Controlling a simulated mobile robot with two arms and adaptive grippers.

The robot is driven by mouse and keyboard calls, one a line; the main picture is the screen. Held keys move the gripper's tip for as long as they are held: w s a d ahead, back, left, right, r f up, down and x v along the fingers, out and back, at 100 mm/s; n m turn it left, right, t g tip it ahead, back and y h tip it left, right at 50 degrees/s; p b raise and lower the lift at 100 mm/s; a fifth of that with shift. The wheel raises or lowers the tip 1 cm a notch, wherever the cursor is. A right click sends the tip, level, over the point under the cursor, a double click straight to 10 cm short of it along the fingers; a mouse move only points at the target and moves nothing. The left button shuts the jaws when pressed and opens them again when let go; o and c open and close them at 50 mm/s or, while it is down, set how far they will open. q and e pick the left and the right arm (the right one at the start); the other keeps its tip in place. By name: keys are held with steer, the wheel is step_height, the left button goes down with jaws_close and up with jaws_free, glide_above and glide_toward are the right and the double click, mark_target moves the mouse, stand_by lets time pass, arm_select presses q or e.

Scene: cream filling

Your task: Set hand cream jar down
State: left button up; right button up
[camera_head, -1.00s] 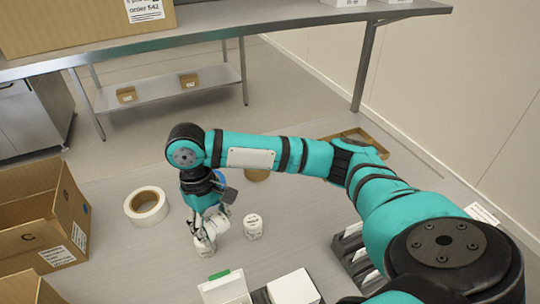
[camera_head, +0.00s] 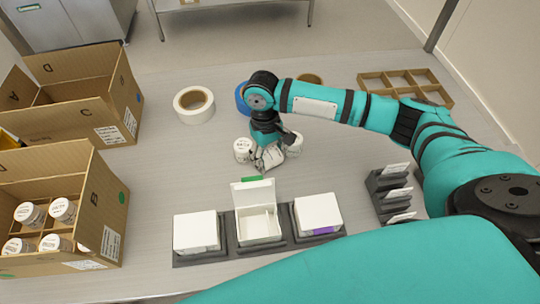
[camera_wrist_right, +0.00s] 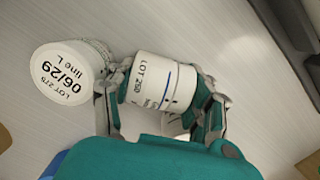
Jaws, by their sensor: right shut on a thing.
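In the right wrist view my right gripper (camera_wrist_right: 165,110) is shut on a white hand cream jar (camera_wrist_right: 165,82) with a blue line and "LOT 250" on its label. A second white jar (camera_wrist_right: 66,72), marked "LOT 275", stands upright close to its left. My left gripper is out of view.
White boxes, one open (camera_head: 258,227), sit on dark trays in front. Cardboard boxes (camera_head: 102,205) stand left, the near one with several jars. A white tape roll (camera_head: 194,104), a blue roll (camera_head: 242,95) and a card rack (camera_head: 388,192) surround the gripper.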

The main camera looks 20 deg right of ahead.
steer(key=o, duration=0.9)
steer(key=shift+f, duration=0.1)
